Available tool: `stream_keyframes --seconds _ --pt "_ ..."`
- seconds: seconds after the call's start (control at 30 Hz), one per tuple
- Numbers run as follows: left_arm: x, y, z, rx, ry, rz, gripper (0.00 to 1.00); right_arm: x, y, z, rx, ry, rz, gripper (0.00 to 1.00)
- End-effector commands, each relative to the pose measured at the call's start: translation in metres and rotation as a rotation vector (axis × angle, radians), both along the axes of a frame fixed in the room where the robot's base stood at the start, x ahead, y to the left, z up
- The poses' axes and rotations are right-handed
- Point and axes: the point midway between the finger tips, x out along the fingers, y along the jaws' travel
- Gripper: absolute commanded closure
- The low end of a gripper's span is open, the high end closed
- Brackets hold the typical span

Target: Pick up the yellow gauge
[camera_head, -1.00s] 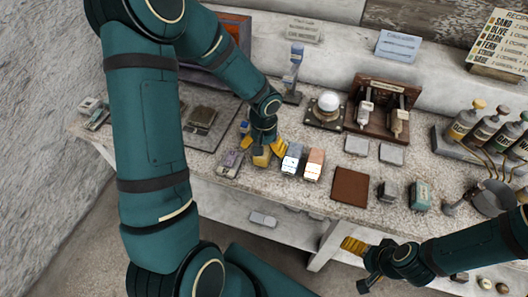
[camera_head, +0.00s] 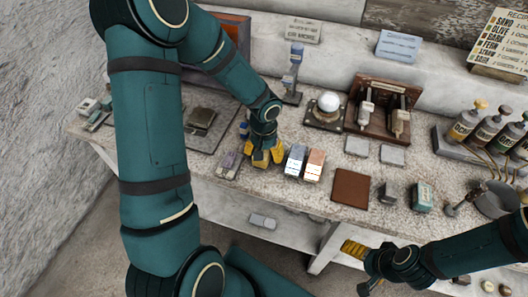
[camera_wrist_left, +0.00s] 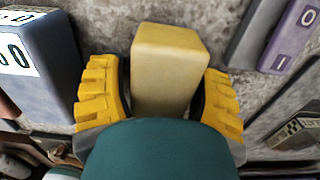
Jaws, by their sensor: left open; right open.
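The yellow gauge (camera_wrist_left: 168,60) is a pale yellow block with a rounded top, standing on the speckled bench. In the left wrist view it stands between the two yellow fingers of my left gripper (camera_wrist_left: 160,98), with a narrow dark gap at each side. In the head view my left gripper (camera_head: 262,157) is down over the gauge, which is mostly hidden by the fingers. My left gripper is open around it. My right gripper (camera_head: 362,266) is open and empty in front of the bench, at the lower right of the head view.
A blue-grey block (camera_head: 295,159) and an orange-brown block (camera_head: 314,164) stand close to the right of my left gripper. A purple device (camera_head: 229,165) lies close to its left. A brown square mat (camera_head: 350,187) lies further right. Dark bottles (camera_head: 487,127) stand at the right.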

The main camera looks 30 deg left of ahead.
Motion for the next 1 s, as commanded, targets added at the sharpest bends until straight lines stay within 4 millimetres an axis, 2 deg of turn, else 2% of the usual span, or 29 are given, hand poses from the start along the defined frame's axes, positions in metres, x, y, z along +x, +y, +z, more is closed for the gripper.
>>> stream_keyframes --seconds 0.37,0.47,0.53,0.57,0.83,1.0 --pt "0.0 0.0 -0.001 0.0 0.0 0.0 0.36 0.0 0.0 -0.001 0.0 0.0 0.0 0.06" --pt "0.0 0.0 -0.001 0.0 0.0 0.0 0.65 0.0 0.0 -0.001 0.0 0.0 0.0 0.06" --pt "0.0 0.0 -0.001 0.0 0.0 0.0 0.9 0.0 0.0 -0.001 0.0 0.0 0.0 0.06" --pt "0.0 0.0 -0.001 0.0 0.0 0.0 0.97 0.0 0.0 -0.001 0.0 0.0 0.0 0.06" --pt "0.0 0.0 0.0 0.0 0.0 0.0 0.97 0.0 0.0 -0.001 0.0 0.0 0.0 0.06" --pt "0.0 0.0 0.008 -0.001 0.001 0.0 0.97 0.0 0.0 0.011 0.0 0.0 0.0 0.06"
